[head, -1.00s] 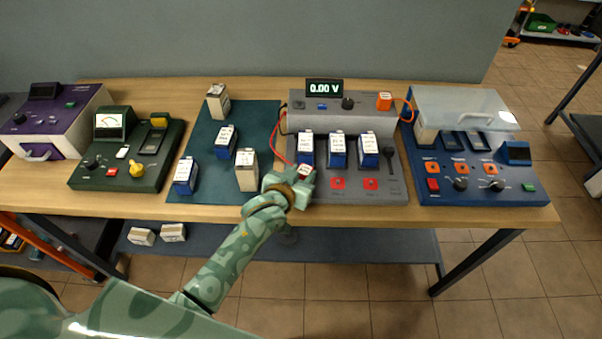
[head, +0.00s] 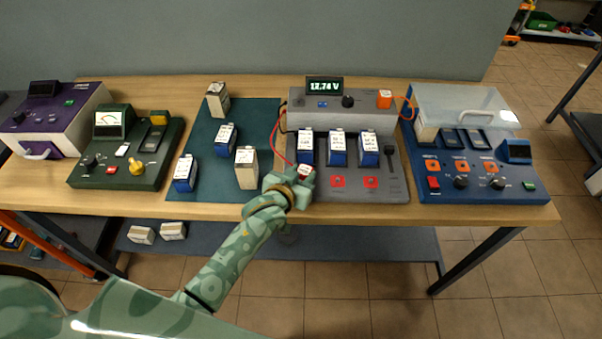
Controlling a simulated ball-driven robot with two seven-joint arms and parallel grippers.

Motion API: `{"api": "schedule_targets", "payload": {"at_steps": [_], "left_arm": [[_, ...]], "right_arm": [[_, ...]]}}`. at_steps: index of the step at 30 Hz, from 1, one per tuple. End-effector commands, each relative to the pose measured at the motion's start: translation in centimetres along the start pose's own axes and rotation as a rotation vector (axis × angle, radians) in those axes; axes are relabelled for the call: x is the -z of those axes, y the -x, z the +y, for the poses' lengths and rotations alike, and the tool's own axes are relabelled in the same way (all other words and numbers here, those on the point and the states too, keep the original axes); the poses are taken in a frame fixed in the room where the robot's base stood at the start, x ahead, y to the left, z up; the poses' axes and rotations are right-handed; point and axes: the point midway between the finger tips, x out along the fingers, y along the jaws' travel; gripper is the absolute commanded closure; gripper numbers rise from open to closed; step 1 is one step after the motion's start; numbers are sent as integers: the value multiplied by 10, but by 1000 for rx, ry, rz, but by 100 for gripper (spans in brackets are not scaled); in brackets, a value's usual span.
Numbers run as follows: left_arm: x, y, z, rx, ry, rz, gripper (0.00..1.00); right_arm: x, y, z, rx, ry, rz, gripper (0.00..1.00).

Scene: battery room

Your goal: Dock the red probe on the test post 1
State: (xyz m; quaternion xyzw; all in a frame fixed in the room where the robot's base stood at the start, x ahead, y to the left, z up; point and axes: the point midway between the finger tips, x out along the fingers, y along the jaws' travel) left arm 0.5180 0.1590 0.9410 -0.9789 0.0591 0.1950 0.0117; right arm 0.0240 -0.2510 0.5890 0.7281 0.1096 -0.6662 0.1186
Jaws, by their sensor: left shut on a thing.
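My left gripper (head: 304,182) is shut on the red probe (head: 305,170), whose red and white top shows between the fingers. They are at the front left of the grey test station (head: 355,193), just in front of the leftmost of its blue batteries (head: 306,148). Two red posts show to the right, the middle one (head: 338,182) and the right one (head: 371,182). The spot left of them, in line with the first battery, is hidden by my gripper, so the probe's seating cannot be seen. The display (head: 324,86) reads about 12.74 V. My right gripper is out of view.
A teal mat (head: 207,150) with several batteries lies left of the station. A blue device with a clear lid (head: 465,105) stands close on the right. A green meter device (head: 128,150) and a purple one (head: 55,120) stand at the left. The table's front edge is close.

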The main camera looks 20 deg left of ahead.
Motion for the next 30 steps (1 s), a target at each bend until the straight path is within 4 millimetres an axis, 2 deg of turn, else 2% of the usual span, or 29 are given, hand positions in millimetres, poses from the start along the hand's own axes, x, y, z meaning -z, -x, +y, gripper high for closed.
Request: {"api": "schedule_targets", "payload": {"at_steps": [4,5,15,30], "left_arm": [[-3,-2,0,0,0,0,87],[-2,-1,0,0,0,0,56],[-1,2,0,0,0,0,55],[1,50,0,0,1,0,55]], "right_arm": [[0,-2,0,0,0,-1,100],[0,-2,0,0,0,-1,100],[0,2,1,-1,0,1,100],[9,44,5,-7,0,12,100]]}}
